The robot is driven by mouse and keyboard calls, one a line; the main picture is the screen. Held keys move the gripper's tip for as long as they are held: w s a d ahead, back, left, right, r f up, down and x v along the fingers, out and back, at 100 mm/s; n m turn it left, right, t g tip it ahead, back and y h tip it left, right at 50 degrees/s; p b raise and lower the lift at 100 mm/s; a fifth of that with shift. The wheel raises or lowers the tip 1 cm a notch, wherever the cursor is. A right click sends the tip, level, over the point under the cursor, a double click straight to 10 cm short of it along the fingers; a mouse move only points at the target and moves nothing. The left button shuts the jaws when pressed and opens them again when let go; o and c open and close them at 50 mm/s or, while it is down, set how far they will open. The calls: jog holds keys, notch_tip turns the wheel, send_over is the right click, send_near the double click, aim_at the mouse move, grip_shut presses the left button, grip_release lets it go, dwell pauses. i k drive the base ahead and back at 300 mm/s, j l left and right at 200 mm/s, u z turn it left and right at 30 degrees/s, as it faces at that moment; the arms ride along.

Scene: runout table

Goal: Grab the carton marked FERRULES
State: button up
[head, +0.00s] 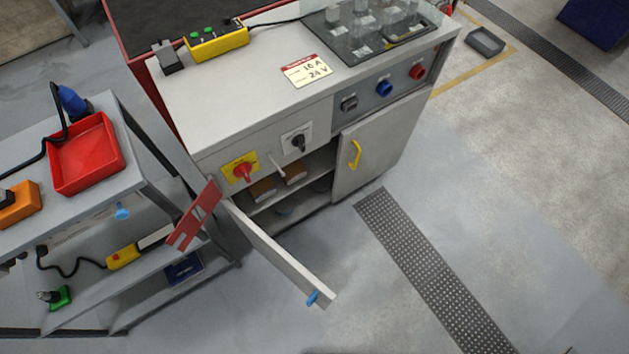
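Two small brown boxes, a left one (263,190) and a right one (294,174), sit on the upper shelf inside the grey cabinet (235,100). They could be cartons, but no lettering on them is readable and I cannot tell whether either is marked FERRULES. The cabinet's left door (280,255) stands open and swings out toward the front, with a blue handle (312,298). The right door (375,145) is shut and has a yellow handle (355,154). Dark items on the lower shelf are too unclear to name. My gripper is not in view.
A grey shelved bench (150,185) with a red tray (84,152) stands close on the left. A red bracket-like plate (194,214) is near the opening's left side. Open floor lies to the right, crossed by a perforated drain strip (425,270).

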aim_at(294, 171)
jog(key=i+l+z, duration=0.15)
jog(key=i+z, duration=0.25)
jog(key=i, duration=0.25)
jog(key=i+z, duration=0.45)
jog(key=i, duration=0.2)
jog(key=i+l, duration=0.15)
jog(key=i, duration=0.6)
jog(key=i+l, duration=0.15)
jog(key=i, duration=0.6)
jog(key=u, duration=3.55)
jog(key=l, duration=0.1)
